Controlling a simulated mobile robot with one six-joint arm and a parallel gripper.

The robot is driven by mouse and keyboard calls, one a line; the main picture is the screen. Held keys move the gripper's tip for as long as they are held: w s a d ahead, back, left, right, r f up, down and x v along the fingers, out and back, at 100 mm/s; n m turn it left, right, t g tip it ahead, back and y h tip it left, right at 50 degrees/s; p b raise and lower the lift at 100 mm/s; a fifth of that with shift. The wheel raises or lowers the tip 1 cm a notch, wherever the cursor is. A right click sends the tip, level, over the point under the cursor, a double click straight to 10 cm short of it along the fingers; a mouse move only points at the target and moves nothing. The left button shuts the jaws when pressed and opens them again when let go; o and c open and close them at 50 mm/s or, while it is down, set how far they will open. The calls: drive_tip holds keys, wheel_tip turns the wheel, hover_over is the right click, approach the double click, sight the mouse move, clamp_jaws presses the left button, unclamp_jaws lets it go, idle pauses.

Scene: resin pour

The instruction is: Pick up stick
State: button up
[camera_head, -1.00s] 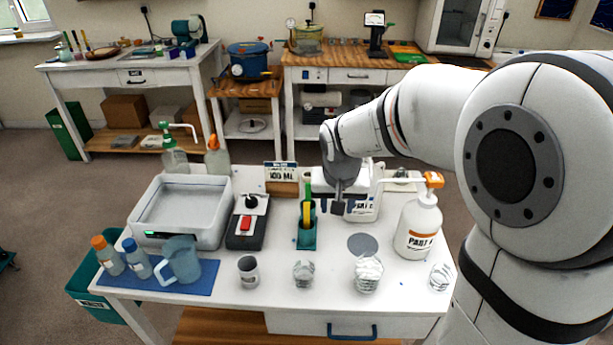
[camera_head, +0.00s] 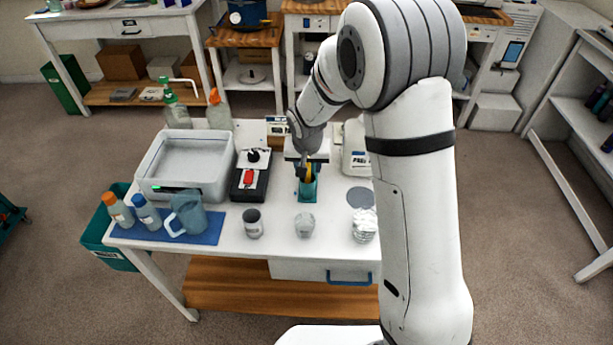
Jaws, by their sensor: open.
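The teal holder (camera_head: 308,192) stands upright on the white table, right of the black box with the red switch. A yellow stick (camera_head: 309,174) shows at the holder's top; the rest of it and any other sticks are hidden. My gripper (camera_head: 303,174) is right at the holder's top, over or beside the stick, pointing down. It is open. The fingers are small and dark in this view, so I cannot tell whether the stick lies between them.
A white tub (camera_head: 185,192) and the black box (camera_head: 250,180) stand left of the holder. A grey cup (camera_head: 253,223) and clear cups (camera_head: 304,226) stand in front. A white jug (camera_head: 356,150) is close on the right, partly behind my arm.

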drive_tip(key=shift+f, duration=0.2)
drive_tip(key=shift+c, duration=0.5)
clamp_jaws()
